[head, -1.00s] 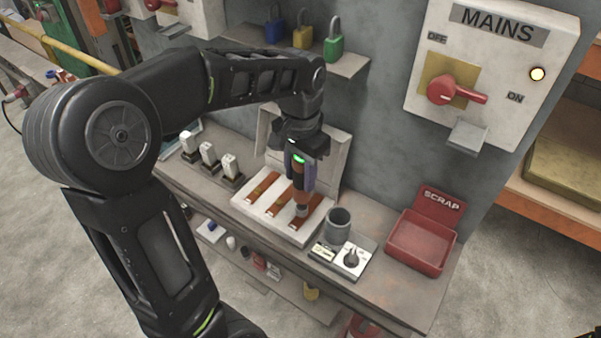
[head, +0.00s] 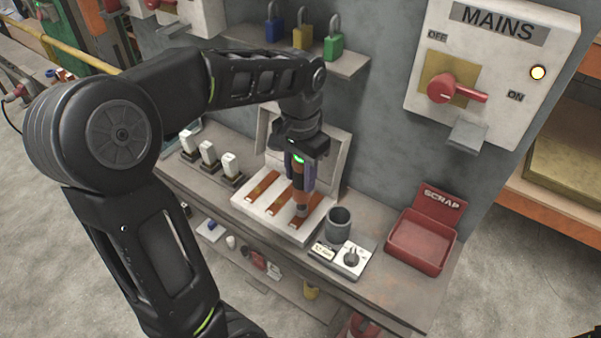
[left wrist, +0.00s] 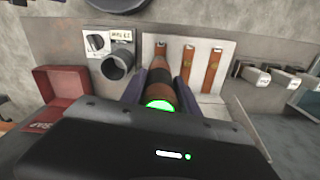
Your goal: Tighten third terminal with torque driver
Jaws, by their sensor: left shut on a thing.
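My left gripper (head: 301,180) is shut on the torque driver (head: 299,187), an orange-brown and dark tool with a lit green ring. The driver stands about upright over the rightmost copper strip (head: 312,212) of a white terminal block (head: 243,204). Its tip is at that strip; I cannot tell if it touches a screw. In the left wrist view the driver (left wrist: 158,91) points away between the two fingers, with the copper strips (left wrist: 187,62) beyond. The strip under the driver is partly hidden. My right gripper is not in view.
Right of the block stand a grey cup (head: 338,224) and a dial unit (head: 351,257). A red scrap bin (head: 419,247) is at the bench's right. Three white fuse-like parts (head: 208,153) stand left. Padlocks (head: 303,33) line a shelf above; the MAINS box (head: 493,70) hangs right.

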